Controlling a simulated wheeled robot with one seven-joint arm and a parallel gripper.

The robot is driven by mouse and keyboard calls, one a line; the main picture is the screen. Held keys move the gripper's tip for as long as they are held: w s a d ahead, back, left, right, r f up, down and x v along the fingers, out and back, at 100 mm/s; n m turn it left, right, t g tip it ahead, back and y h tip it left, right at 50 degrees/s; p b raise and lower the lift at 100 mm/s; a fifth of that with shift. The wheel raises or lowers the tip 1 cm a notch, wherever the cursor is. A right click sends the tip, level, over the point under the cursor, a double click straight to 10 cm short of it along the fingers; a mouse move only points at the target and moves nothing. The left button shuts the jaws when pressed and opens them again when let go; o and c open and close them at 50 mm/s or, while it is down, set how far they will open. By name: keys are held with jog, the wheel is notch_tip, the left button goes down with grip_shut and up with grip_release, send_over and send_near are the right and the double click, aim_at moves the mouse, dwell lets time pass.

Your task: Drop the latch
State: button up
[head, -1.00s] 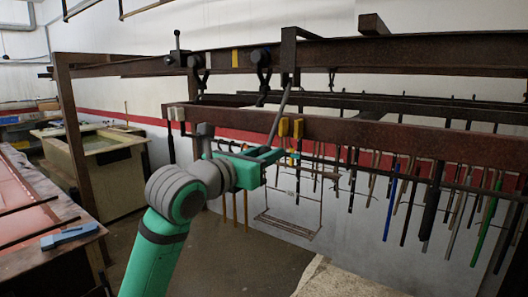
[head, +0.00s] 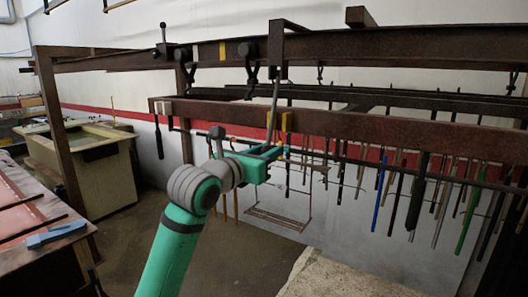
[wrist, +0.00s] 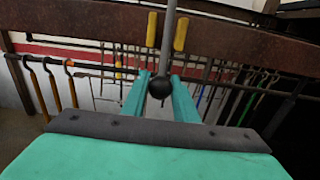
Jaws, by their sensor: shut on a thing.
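The latch appears to be a thin grey rod (head: 274,105) that hangs from a dark bracket on the upper rail. In the wrist view the rod (wrist: 169,35) ends in a black ball knob (wrist: 159,88). My gripper (head: 275,152) is just below the lower brown beam. In the wrist view its green fingers (wrist: 161,82) are on both sides of the knob, shut on it. The rod passes in front of the beam between two yellow tabs, a left one (wrist: 152,30) and a right one (wrist: 180,33). It leans slightly.
The lower brown beam (head: 360,124) crosses in front of me, under the rusty upper rail (head: 400,47). Many coloured rods hang at the right, including a green one (head: 467,220). A tank (head: 85,165) and a table with a blue tool (head: 56,234) stand left.

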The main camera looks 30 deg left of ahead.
jog(key=w, duration=0.6)
jog(key=shift+f, duration=0.35)
jog(key=o, duration=0.9)
jog(key=shift+s, duration=3.55)
jog(key=shift+f, duration=0.1)
